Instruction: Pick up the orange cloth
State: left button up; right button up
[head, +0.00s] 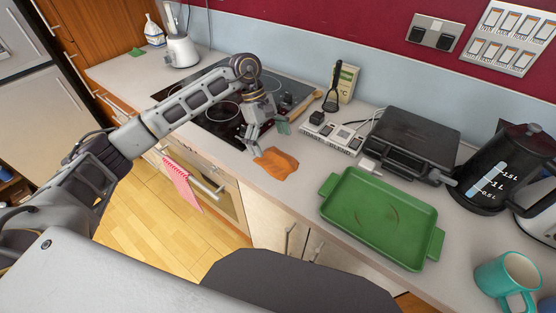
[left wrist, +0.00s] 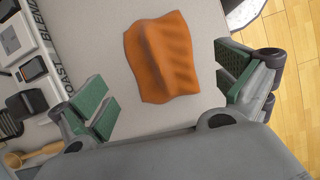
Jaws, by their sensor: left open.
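The orange cloth (head: 276,163) lies crumpled on the light worktop near its front edge, left of the green tray. In the left wrist view the cloth (left wrist: 161,57) lies between and beyond the two green-padded fingers, not touching them. My left gripper (head: 268,133) is above the worktop, just behind the cloth in the head view. In the left wrist view my left gripper (left wrist: 165,96) has its fingers wide apart with nothing between the pads. My right gripper is not in view.
A green tray (head: 378,218) stands to the right of the cloth. Behind are a power strip (head: 333,137), a black grill (head: 412,145) and a wooden spoon (head: 305,104). The black hob (head: 222,112) is to the left. A pink towel (head: 181,184) hangs on the oven handle.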

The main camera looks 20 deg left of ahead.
aim_at(278, 154)
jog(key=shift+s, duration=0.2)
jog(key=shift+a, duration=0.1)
pick_arm(q)
jog(key=shift+d+f, duration=0.15)
jog(key=x, duration=0.1)
jog(key=p+x, duration=0.1)
jog(key=x, duration=0.1)
jog(key=shift+s+d, duration=0.1)
jog(key=shift+d, duration=0.3)
jog(key=shift+s+d+f, duration=0.1)
jog(key=shift+d+f, duration=0.1)
jog(key=shift+f, duration=0.5)
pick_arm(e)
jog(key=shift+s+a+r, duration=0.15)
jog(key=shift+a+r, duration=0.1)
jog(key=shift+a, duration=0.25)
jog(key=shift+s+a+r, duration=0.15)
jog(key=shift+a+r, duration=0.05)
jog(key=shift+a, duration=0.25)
